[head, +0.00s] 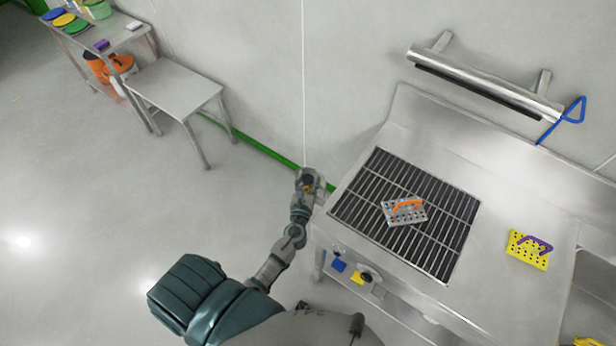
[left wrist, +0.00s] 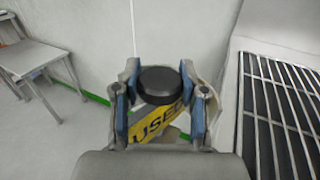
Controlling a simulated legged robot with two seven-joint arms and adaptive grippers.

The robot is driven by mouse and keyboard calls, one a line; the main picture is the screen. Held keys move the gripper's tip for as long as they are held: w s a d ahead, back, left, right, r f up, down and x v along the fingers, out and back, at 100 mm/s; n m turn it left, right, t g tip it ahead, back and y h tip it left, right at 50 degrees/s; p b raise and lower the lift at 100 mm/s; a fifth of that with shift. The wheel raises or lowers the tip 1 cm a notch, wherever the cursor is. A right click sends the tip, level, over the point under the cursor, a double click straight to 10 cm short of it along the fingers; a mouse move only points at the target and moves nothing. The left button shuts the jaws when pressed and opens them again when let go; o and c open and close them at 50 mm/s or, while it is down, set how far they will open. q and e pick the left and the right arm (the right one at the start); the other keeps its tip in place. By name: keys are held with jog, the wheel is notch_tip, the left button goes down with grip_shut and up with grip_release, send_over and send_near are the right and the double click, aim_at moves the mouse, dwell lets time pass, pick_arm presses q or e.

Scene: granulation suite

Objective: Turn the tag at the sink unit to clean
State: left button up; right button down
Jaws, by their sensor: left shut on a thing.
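In the left wrist view a yellow tag (left wrist: 152,122) with the dark word "USED" sits under a round black knob (left wrist: 159,84). The tag is tilted, and its right part is hidden by a finger. My left gripper (left wrist: 160,108) is shut on the tag's knob, with one blue-padded finger on each side. In the head view my left gripper (head: 309,182) is at the left end of the steel sink unit (head: 400,130), near the wall. The tag is too small there to read. My right gripper is not in view.
The unit has a dark grate (head: 362,205) with a grey block with an orange handle (head: 404,211) on it. A yellow block with a purple handle (head: 528,250) lies to the right. A wall rail (head: 485,82) hangs above. A small steel table (head: 172,82) stands at left; floor between is clear.

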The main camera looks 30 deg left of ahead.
pick_arm(q)
jog(key=n+g+y, duration=0.1)
jog(key=y, duration=0.1)
jog(key=n+g+y, duration=0.1)
jog(key=shift+s+d+f+n+y+b, duration=0.1)
jog(key=shift+d+f+n+y+b, duration=0.05)
jog(key=shift+f+n+y+b, duration=0.2)
jog(key=n+g+y+b, duration=0.1)
jog(key=n+g+y, duration=0.3)
jog(key=g+y, duration=0.1)
jog(key=shift+n+g+b, duration=0.3)
jog(key=shift+n+b, duration=0.05)
jog(key=shift+b, duration=0.05)
jog(key=shift+g+y, duration=0.25)
jog(key=shift+g, duration=0.05)
jog(key=o, duration=1)
jog(key=shift+o, duration=0.8)
jog(key=shift+r, duration=0.2)
jog(key=v, duration=0.7)
jog(key=shift+d, duration=0.25)
jog(key=shift+f, duration=0.1)
